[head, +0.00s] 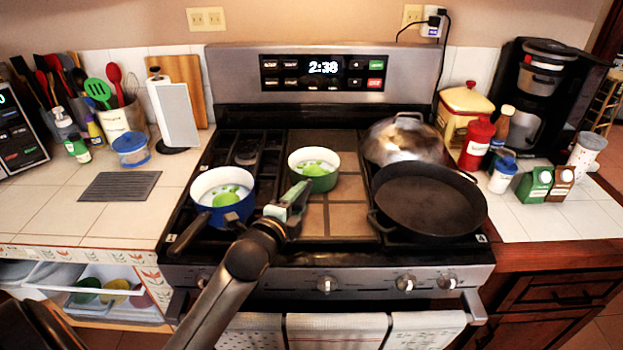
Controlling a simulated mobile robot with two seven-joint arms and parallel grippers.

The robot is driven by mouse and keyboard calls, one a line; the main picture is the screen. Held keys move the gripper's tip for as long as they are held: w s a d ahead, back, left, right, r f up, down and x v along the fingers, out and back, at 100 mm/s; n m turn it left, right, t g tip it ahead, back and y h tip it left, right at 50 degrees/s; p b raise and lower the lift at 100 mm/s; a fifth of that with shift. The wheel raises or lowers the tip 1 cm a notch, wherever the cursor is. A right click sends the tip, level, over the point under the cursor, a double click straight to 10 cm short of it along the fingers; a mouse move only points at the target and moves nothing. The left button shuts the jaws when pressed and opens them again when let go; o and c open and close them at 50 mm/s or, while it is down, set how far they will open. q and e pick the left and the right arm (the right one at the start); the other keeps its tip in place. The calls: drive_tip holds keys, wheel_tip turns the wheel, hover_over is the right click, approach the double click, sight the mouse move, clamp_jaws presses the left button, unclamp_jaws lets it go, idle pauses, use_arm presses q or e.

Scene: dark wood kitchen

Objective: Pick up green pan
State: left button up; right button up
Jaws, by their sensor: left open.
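The green pan (313,183) is a small pot with a pale inside, standing on the middle of the stove. Something bright green lies in it. My left gripper (290,200) is open at the pan's near left side, in front of its rim. It overlaps the area where a handle could be, so I cannot tell whether it touches the pan. My right gripper is not in view.
A blue pan (222,214) stands close on the left, its dark handle pointing toward me. A large black skillet (428,200) fills the right front, with a shiny domed lid (403,140) behind it. Towels (337,332) hang on the oven front.

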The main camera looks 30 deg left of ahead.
sight(312, 185)
use_arm(q)
drive_tip(key=shift+f+x, duration=0.15)
drive_tip(key=shift+x, duration=1.15)
drive_tip(key=shift+f+x, duration=0.15)
drive_tip(key=shift+x, duration=1.2)
drive_tip(key=shift+s, duration=0.1)
clamp_jaws()
drive_tip(key=shift+r, duration=0.15)
